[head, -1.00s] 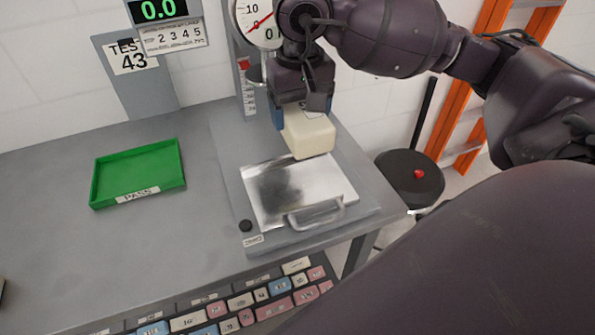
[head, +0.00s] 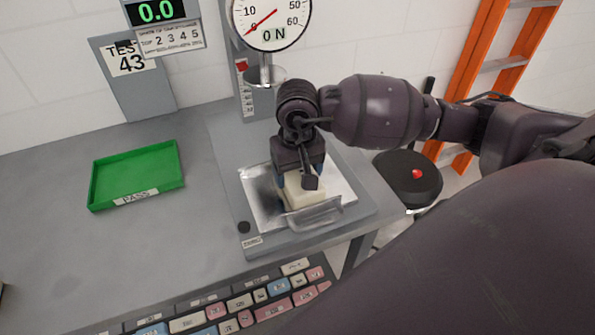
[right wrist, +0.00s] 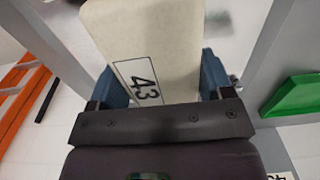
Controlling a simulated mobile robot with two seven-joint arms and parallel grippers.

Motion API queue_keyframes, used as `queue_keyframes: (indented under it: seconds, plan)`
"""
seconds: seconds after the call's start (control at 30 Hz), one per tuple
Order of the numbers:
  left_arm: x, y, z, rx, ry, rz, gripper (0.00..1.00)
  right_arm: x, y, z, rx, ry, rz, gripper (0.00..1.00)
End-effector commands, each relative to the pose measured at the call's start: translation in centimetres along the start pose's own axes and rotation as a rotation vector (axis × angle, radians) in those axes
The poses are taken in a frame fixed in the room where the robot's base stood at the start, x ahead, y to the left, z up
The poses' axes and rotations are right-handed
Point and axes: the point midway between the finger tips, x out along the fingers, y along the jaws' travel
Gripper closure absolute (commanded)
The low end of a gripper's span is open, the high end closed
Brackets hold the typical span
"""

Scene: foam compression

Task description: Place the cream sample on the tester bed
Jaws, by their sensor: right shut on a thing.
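The cream sample (head: 303,193) is a pale block held in my right gripper (head: 300,178), low over the tester bed (head: 258,203), a shiny metal plate with a front handle. I cannot tell whether the block touches the plate. In the right wrist view the cream sample (right wrist: 150,60) sits between the blue fingers of my right gripper (right wrist: 165,75), and its label reads 43. The bed is mostly hidden there. My left gripper is not in view.
A green PASS tray (head: 137,175) lies left on the grey bench. A dial gauge (head: 271,22) and a round press plate (head: 264,75) stand behind the bed. A keyboard (head: 240,305) is in front. A black stool (head: 408,178) and orange ladder (head: 470,75) are at right.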

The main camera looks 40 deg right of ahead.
Motion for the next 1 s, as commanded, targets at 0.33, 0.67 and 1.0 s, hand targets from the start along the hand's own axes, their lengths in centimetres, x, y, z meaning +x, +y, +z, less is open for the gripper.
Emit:
queue_keyframes:
  seconds: [0.33, 0.67, 1.0]
  plan:
    - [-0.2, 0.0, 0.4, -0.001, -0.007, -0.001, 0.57, 0.4, 0.0, 0.0, -0.001, 0.001, 0.0, 0.49]
    - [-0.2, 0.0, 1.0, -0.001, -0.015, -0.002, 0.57, 0.7, 0.0, 0.0, 0.0, 0.001, 0.0, 0.07]
    - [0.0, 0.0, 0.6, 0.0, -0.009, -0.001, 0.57, 0.6, 0.0, 0.0, 0.0, 0.001, 0.0, 0.01]
